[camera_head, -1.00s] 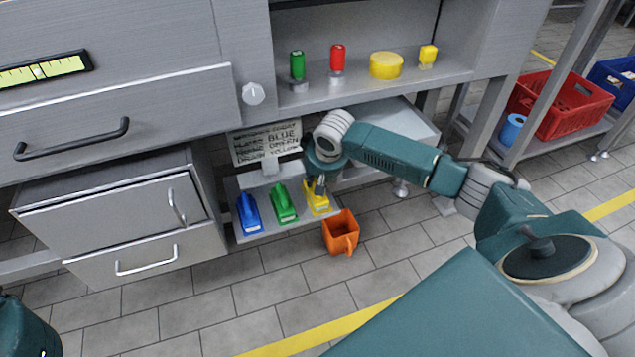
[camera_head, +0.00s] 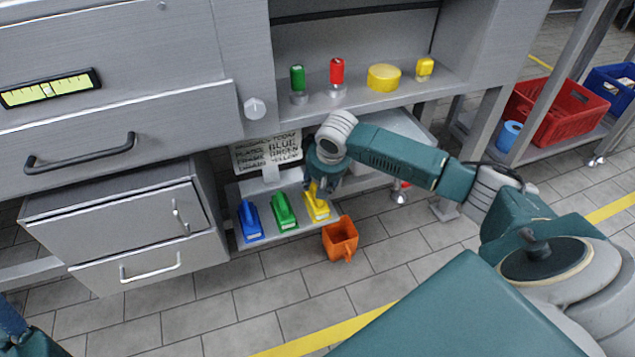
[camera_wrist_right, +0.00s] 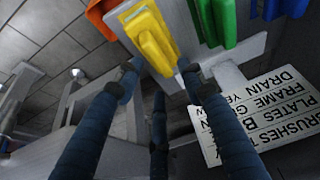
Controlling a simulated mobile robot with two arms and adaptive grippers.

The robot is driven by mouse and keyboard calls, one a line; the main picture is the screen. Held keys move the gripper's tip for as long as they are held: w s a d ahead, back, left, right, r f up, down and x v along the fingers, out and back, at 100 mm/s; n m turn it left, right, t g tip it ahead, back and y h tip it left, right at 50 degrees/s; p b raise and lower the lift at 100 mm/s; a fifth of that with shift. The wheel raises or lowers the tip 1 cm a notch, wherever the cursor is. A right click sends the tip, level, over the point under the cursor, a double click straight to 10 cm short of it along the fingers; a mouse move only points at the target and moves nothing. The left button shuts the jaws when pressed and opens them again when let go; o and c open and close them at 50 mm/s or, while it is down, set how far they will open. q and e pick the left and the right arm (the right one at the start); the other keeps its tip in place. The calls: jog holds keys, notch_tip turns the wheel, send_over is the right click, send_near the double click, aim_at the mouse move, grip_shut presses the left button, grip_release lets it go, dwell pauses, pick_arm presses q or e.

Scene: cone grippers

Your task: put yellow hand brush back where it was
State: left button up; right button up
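The yellow hand brush (camera_head: 316,207) rests on the low grey shelf (camera_head: 285,235), at the right end of a row with a green brush (camera_head: 284,211) and a blue brush (camera_head: 249,219). My right gripper (camera_head: 326,190) is just above and behind the yellow brush. In the right wrist view, the right gripper's fingers (camera_wrist_right: 158,82) are spread apart. The yellow brush (camera_wrist_right: 150,38) shows beyond and between the fingertips, its handle end close to them; I cannot tell whether they touch. My left gripper is out of view.
A sign (camera_head: 268,150) with brush colours stands behind the brushes. An orange scoop (camera_head: 341,238) is right of the shelf. Drawers (camera_head: 130,225) stand to the left. Above, a shelf (camera_head: 350,98) holds green, red and yellow items. Floor in front is clear.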

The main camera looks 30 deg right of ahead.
jog(key=shift+p+v, duration=0.6)
jog(key=shift+v, duration=1.2)
jog(key=shift+f, duration=0.1)
